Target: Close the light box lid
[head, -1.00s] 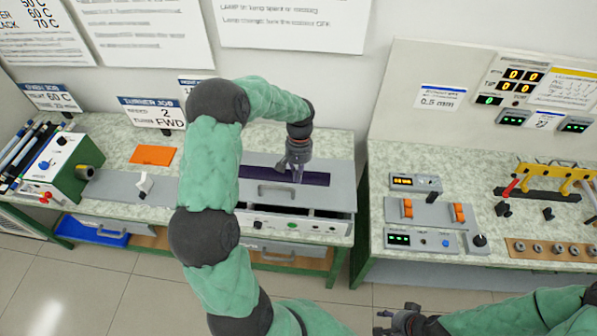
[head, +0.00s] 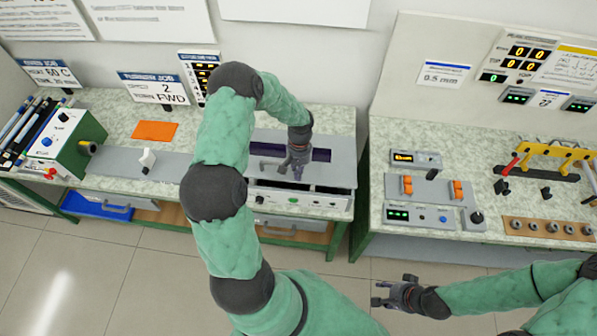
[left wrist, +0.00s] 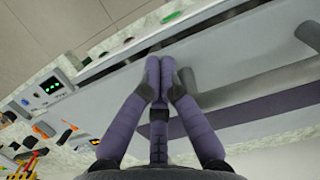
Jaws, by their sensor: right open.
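The light box (head: 330,203) stands on the left bench, with a button panel along its front. Its grey lid (head: 335,177) carries a dark purple strip and a bar handle (head: 265,166). A dark gap shows between the lid's front edge and the front panel. My left gripper (head: 297,175) is over the lid by the handle, pointing down. In the left wrist view its fingertips (left wrist: 160,65) meet with nothing visible between them, beside the grey handle (left wrist: 225,93). I cannot tell whether they touch it. My right gripper (head: 382,292) is open and empty over the floor.
Left of the box are an orange sheet (head: 155,131), a white switch (head: 148,158) and a green-sided control box (head: 72,140). The right bench (head: 385,150) holds orange clamps, displays and a yellow rack (head: 555,155). A gap separates the benches.

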